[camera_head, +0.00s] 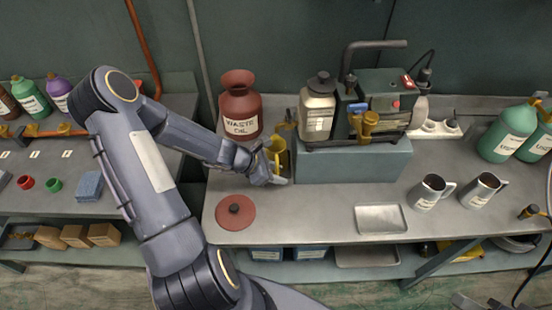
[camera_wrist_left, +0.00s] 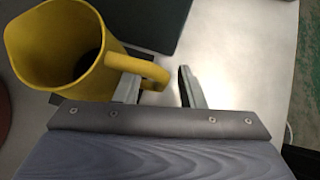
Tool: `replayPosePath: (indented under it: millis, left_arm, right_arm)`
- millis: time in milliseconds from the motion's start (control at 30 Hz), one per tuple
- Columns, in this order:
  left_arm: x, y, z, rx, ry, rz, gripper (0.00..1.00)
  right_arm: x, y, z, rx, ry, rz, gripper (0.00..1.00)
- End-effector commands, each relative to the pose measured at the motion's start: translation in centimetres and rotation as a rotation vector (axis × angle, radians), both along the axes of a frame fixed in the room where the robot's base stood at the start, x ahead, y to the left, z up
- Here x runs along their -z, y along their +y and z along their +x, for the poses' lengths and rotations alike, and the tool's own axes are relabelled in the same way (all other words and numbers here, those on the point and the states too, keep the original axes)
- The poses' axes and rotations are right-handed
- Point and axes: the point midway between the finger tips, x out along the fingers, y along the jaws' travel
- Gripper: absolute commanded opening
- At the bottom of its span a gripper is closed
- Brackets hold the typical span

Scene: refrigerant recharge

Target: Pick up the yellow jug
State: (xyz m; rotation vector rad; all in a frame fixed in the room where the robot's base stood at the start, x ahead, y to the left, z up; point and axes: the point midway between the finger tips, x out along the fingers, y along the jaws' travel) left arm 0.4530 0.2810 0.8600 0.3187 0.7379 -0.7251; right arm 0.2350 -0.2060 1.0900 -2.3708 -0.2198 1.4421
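The yellow jug (camera_head: 277,152) stands on the grey workbench (camera_head: 305,222), left of the grey machine's base. In the left wrist view the jug (camera_wrist_left: 62,50) is at upper left, its open mouth dark inside and its handle (camera_wrist_left: 150,72) pointing right. My left gripper (camera_wrist_left: 158,90) is open, with one finger by the jug's side of the handle and the other to the right, apart from it. The handle's loop reaches between the fingers. In the head view my left gripper (camera_head: 275,175) partly hides the jug. A grey part at the bottom right edge may be my right gripper (camera_head: 470,301); its fingers are unclear.
A red waste oil jar (camera_head: 240,112) stands behind the jug, and a round red lid (camera_head: 235,212) lies in front. The machine (camera_head: 350,160) is close on the right. A metal tray (camera_head: 381,219) and two metal jugs (camera_head: 431,192) are further right.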

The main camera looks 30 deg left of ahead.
Motion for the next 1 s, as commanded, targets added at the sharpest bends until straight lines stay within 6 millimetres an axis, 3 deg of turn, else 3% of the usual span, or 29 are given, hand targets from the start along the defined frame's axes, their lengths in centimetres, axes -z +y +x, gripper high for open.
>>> replayPosePath:
  millis: [233,500,1000]
  left_arm:
    - [0.08,-0.05,0.09,0.001,-0.001,0.002,0.35]
    - [0.08,-0.06,0.07,0.001,-0.001,0.002,0.00]
    - [-0.11,-0.07,0.09,0.001,-0.002,0.002,0.00]
  right_arm:
    - [0.00,0.00,0.00,0.000,0.000,0.000,0.36]
    - [0.00,0.00,0.01,0.000,0.000,0.000,0.36]
    - [-0.12,0.00,0.00,0.000,0.000,0.000,0.36]
